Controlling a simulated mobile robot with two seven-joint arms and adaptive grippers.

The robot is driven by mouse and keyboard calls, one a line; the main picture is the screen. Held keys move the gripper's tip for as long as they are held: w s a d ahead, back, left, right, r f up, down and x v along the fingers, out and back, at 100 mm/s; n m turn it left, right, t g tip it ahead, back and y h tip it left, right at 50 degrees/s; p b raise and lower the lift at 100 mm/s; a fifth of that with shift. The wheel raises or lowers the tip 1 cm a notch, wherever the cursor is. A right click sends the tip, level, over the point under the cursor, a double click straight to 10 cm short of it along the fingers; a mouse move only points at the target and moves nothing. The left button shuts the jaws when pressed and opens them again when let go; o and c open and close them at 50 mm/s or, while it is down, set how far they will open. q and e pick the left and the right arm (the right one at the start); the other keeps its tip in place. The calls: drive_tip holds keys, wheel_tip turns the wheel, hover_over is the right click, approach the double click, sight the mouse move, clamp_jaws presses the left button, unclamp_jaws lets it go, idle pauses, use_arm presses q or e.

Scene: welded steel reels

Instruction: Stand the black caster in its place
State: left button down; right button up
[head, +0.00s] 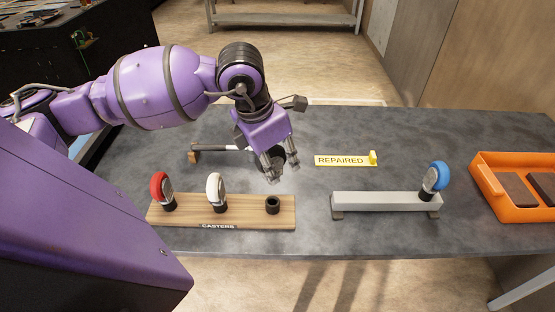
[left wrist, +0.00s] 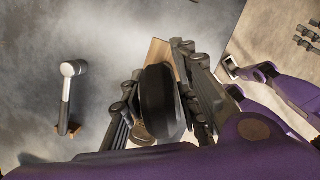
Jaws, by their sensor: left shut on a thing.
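My left gripper (head: 281,174) is above the table, just behind the wooden rack marked CASTERS (head: 245,218). It is shut on the black caster (head: 268,160), which the fingers partly hide in the head view. In the left wrist view the black wheel (left wrist: 157,92) sits between the fingers, with the rack's wood partly showing behind it. The rack holds a red-wheeled caster (head: 161,190) and a white-wheeled caster (head: 215,192), both upright. An empty black socket (head: 272,204) is at its right end. A purple arm with a dark end (left wrist: 262,72) shows at right in the wrist view; its fingers are unclear.
A mallet (head: 222,148) lies behind the rack, partly hidden by my gripper. A grey beam (head: 380,202) carries a blue caster (head: 438,177). An orange tray (head: 490,183) with brown blocks is at right. Table between rack and beam is clear.

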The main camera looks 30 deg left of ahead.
use_arm(q)
drive_tip(key=shift+w+f+n, duration=0.1)
drive_tip(key=shift+n, duration=0.2)
drive_tip(key=shift+f+b, duration=0.45)
drive_tip(key=shift+f, duration=0.5)
drive_tip(key=shift+f+b, duration=0.35)
drive_tip(key=shift+f, duration=0.5)
drive_tip(key=shift+f+b, duration=0.35)
drive_tip(key=shift+f, duration=0.55)
